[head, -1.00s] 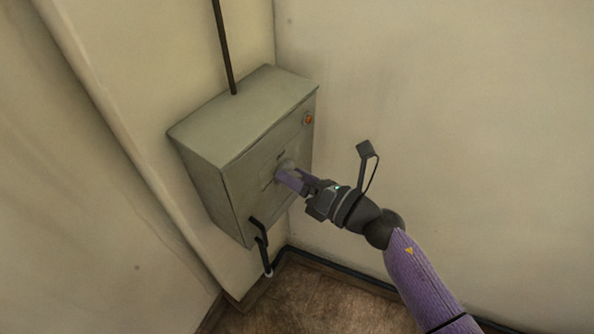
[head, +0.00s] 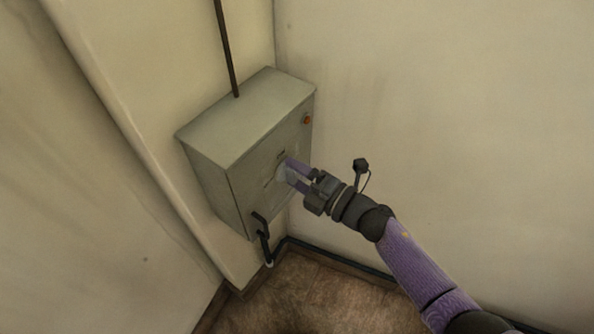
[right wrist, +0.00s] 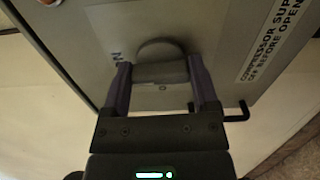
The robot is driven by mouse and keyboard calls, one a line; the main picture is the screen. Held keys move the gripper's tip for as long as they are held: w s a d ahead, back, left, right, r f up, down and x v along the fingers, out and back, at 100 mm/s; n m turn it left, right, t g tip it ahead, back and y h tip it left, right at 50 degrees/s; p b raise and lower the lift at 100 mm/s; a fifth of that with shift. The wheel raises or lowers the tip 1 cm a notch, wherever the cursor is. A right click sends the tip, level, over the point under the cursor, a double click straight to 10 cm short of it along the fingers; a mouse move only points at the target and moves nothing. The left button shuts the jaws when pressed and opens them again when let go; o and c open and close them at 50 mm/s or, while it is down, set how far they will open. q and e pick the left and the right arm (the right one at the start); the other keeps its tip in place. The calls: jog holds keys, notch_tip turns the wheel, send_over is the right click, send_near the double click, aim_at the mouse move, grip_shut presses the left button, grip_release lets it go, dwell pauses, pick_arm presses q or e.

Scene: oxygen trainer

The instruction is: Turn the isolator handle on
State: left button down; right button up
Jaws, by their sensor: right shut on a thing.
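The isolator is a grey-green metal box (head: 240,130) on the wall in the corner. Its handle is a grey grip on a round boss on the box's front; in the right wrist view the handle (right wrist: 160,73) lies between my two purple fingers. My right gripper (head: 290,176) is shut on the handle, one finger on each side, and it also shows in the right wrist view (right wrist: 160,85). In the head view the handle is mostly hidden by the fingers. My left gripper is not in view.
A red-orange lamp (head: 307,119) sits at the upper right of the box front. A dark bent lever (head: 262,232) sticks out at the lower left. A conduit (head: 225,45) rises from the top. Partly cut-off lettering (right wrist: 268,42) is on the front. Walls close in the corner.

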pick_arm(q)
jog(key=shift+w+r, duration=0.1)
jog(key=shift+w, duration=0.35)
pick_arm(e)
jog(key=shift+m, duration=0.4)
jog(key=o, duration=0.9)
jog(key=shift+c, duration=0.2)
jog(key=shift+o, duration=1.2)
pick_arm(q)
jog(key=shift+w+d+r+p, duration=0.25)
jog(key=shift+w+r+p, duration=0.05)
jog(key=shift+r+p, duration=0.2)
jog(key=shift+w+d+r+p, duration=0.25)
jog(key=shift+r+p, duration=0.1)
jog(key=shift+p, duration=0.1)
pick_arm(e)
jog(key=v, duration=1)
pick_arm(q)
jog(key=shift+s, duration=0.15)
